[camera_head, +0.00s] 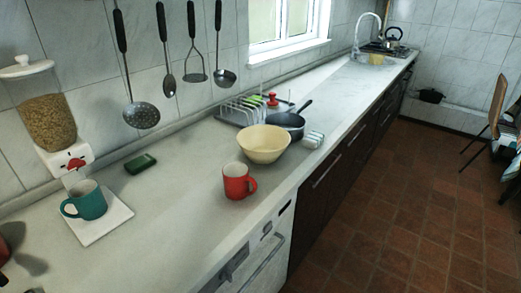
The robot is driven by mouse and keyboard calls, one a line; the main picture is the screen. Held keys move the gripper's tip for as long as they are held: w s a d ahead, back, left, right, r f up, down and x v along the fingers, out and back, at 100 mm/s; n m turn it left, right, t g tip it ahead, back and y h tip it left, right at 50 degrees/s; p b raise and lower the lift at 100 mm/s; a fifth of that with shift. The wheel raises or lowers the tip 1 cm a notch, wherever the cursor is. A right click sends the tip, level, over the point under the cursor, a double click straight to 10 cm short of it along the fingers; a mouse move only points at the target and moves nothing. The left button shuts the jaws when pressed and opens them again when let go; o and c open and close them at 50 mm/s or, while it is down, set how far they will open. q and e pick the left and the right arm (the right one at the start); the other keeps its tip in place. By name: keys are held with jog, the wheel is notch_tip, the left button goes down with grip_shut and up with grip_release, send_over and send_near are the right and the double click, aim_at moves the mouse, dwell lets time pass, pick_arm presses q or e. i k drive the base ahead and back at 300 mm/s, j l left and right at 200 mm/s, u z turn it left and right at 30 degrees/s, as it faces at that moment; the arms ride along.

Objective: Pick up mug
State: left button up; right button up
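A red mug (236,183) stands upright on the white counter near its front edge, with its handle toward the right. A teal mug (87,201) stands upright on a white square board (108,227) at the left, with its handle toward the left. The task's word "mug" does not say which of the two is meant. Neither of my grippers shows in the head view.
A cream bowl (263,145) stands just behind the red mug, with a dark pan (287,121) and a dish rack (243,110) beyond it. A dispenser (52,128) stands behind the teal mug. A green item (141,163) lies near the wall. Counter between the mugs is clear.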

aim_at(88, 199)
jog(key=k+u, duration=0.15)
jog(key=u, duration=0.95)
